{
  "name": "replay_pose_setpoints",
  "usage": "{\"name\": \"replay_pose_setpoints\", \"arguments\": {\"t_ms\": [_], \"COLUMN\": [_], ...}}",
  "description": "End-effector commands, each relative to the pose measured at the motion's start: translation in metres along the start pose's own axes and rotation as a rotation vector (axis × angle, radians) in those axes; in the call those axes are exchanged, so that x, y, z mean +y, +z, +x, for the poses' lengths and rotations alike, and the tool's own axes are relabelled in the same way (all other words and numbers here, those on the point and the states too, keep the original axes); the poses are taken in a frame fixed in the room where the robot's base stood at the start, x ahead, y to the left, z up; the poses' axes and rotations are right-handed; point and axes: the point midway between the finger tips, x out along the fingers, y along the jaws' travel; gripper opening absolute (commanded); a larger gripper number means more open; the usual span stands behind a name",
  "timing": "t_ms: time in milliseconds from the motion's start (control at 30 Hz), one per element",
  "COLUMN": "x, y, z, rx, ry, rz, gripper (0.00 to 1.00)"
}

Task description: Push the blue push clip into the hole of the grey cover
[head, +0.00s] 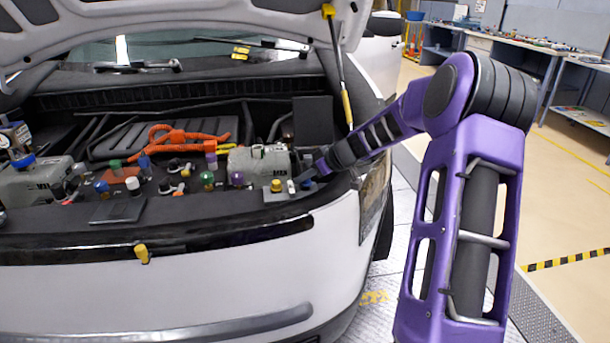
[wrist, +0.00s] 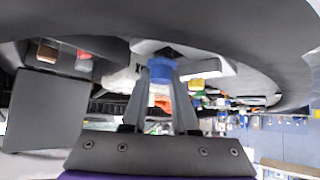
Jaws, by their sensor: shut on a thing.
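My gripper (wrist: 161,75) is shut on the blue push clip (wrist: 161,68), which sits between its two fingertips in the wrist view. The clip's upper end in that view is close to a light grey piece (wrist: 146,46); I cannot tell whether they touch, and no hole shows. In the head view my gripper (head: 308,178) is low over the right front of the engine bay, and the clip cannot be made out clearly there.
A yellow cap (head: 276,186) stands just left of my gripper. A dark upright panel (head: 313,122) rises behind it. Several coloured caps and an orange cable (head: 180,136) fill the bay. A yellow prop rod (head: 340,70) holds the hood (head: 200,22) above.

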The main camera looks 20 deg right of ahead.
Motion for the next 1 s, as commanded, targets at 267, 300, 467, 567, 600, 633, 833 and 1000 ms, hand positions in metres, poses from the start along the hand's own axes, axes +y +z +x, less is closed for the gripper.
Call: {"name": "replay_pose_setpoints", "arguments": {"t_ms": [267,300,467,567,600,633,833,1000], "x": [-0.003,-0.004,-0.005,-0.006,-0.006,-0.006,-0.004,0.000], "y": [0.004,0.004,0.004,0.004,0.004,0.004,0.002,0.002], "z": [0.003,0.003,0.004,0.004,0.003,0.001,-0.030,-0.073], "rx": [-0.006,-0.006,-0.006,-0.006,-0.006,-0.005,-0.004,-0.004], "ry": [-0.009,-0.010,-0.015,-0.016,-0.017,-0.017,-0.010,-0.001], "rz": [0.001,0.001,0.000,0.000,0.000,0.000,-0.001,0.001], "gripper": [0.62,0.62,0.62,0.62,0.62,0.62,0.62,0.62]}}
